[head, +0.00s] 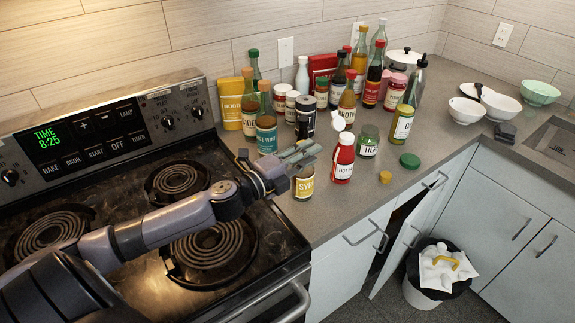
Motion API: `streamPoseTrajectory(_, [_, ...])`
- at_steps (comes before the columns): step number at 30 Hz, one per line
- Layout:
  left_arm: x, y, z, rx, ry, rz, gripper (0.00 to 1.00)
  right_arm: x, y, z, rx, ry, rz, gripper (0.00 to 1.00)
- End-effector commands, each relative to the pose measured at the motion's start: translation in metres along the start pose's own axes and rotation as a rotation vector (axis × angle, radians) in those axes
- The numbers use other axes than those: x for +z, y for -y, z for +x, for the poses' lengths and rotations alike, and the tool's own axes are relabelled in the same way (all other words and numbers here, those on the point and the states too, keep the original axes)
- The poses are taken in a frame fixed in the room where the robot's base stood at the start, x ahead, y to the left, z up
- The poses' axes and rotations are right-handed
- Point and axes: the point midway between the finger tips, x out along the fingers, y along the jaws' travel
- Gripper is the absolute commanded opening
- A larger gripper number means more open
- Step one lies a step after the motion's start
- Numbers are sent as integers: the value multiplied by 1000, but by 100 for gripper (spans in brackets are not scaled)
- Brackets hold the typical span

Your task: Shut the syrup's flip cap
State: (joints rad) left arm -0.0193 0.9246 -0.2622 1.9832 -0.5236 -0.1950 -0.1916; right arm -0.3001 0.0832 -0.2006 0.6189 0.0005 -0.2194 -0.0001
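The syrup bottle (304,186) stands upright on the counter close to the stove's right edge, with a yellow label reading "SYRU…". Its top and flip cap are hidden behind my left gripper, so I cannot tell the cap's position. My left gripper (311,150) is over the top of the bottle, its grey-green fingers pointing right and lying close together. I cannot tell whether they touch the bottle or whether a gap is left between them. My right gripper is not in view.
A loose green lid (410,160) lies farther right. Several bottles crowd behind. A cupboard door (400,258) stands open below.

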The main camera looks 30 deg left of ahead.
Motion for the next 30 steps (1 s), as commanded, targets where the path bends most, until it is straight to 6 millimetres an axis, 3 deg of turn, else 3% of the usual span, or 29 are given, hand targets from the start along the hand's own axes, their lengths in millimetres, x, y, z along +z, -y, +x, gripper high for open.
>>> streamPoseTrajectory(21, [0,-2,-97,4,1,-2,25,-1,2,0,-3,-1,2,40])
streamPoseTrajectory(30, [0,-1,-113,2,0,0,25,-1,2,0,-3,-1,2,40])
